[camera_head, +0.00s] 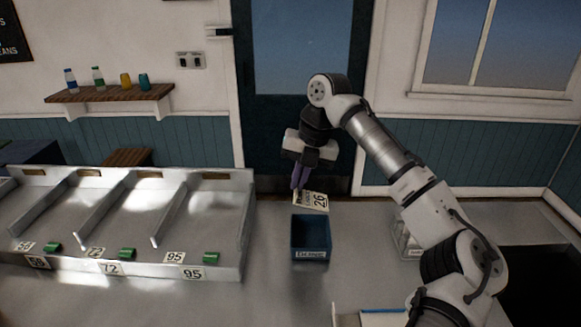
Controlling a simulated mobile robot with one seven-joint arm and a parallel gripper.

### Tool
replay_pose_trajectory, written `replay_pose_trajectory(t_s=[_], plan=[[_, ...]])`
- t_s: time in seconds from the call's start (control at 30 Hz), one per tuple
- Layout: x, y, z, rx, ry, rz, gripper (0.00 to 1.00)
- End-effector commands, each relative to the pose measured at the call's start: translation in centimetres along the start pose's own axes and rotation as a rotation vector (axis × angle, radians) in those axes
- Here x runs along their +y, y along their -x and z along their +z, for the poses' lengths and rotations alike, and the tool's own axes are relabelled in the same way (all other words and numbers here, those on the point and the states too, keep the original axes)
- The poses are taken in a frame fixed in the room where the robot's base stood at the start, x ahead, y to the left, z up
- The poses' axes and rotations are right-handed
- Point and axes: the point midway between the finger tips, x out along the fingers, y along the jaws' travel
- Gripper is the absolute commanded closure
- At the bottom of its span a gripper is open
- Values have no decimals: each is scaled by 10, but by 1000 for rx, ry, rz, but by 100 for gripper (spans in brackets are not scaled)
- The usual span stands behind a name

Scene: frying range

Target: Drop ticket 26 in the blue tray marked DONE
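The ticket marked 26 (316,201) is a pale card at the tips of my gripper (298,186). My gripper points down with its purple fingers close together on the card's left end. The card appears to be held above the counter, just behind the blue tray. The blue tray (311,256) stands on the metal counter in the middle, open at the top, with a white label on its front wall. The label's writing is too small to read for sure.
A metal rack (120,264) with several bays stands at left, with number cards such as 72 and 95 and green blocks at its front. A clear container (408,243) is partly hidden behind my arm. Bare counter (360,262) lies right of the blue tray.

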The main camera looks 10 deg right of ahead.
Motion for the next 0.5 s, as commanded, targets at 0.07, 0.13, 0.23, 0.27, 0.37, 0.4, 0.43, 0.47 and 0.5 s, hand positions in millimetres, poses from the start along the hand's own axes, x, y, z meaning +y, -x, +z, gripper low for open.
replay_pose_trajectory(t_s=[0.07,0.13,0.23,0.27,0.37,0.4,0.43,0.47,0.5], plan=[[-1,-1,0,0,0,0,100],[-1,-4,0,-1,-1,0,100],[-3,-10,0,-1,-1,0,100],[-4,-12,0,-1,-1,0,100],[-7,-23,0,0,-1,-2,100],[-8,-28,0,-1,-2,-2,100],[-9,-32,0,-2,-2,-2,100],[-10,-36,0,-2,-2,-2,100],[-12,-41,0,-1,-2,-2,100]])
